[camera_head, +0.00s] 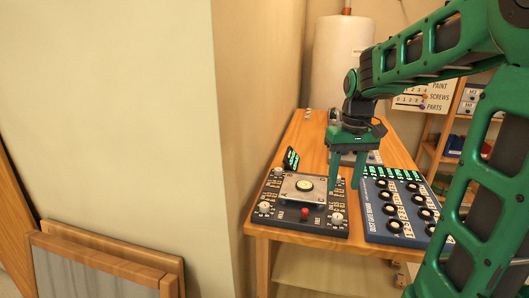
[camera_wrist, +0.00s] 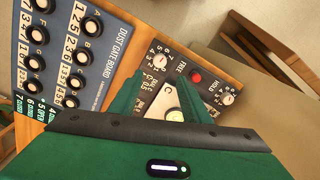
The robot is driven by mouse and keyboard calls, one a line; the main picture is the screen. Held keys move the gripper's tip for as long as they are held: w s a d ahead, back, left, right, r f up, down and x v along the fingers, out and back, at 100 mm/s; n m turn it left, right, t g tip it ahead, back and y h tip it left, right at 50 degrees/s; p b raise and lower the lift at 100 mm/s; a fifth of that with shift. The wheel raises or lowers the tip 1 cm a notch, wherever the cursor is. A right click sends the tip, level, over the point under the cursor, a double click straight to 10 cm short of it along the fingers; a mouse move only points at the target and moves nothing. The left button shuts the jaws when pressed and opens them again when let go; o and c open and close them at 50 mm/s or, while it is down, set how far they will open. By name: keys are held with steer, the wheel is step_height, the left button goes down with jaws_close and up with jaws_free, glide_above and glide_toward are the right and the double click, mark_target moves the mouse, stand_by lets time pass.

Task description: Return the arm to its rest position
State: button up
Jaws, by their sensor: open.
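My green arm reaches in from the right in the head view. My gripper (camera_head: 346,187) points down above the wooden table, with its two green fingers apart and nothing visible between them. I cannot tell whether the fingers touch the panel.
A blue dust gate board (camera_head: 397,233) with several black knobs lies right of the panel on the wooden table (camera_head: 300,131). A white cylinder (camera_head: 340,60) stands behind. A wall corner (camera_head: 232,150) rises close on the left. Shelves (camera_head: 462,125) stand at the back right.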

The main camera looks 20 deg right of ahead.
steer(key=shift+s, duration=0.1)
steer(key=s+f+m, duration=0.2)
steer(key=s, duration=0.8)
steer(key=s+a+f+m, duration=0.1)
steer(key=s+f, duration=0.2)
steer(key=s, duration=0.8)
steer(key=shift+a+m, duration=0.15)
steer(key=shift+m, duration=0.25)
steer(key=shift+s+f, duration=0.1)
steer(key=shift+w+f, duration=0.25)
steer(key=shift+w, duration=0.35)
steer(key=shift+c, duration=0.3)
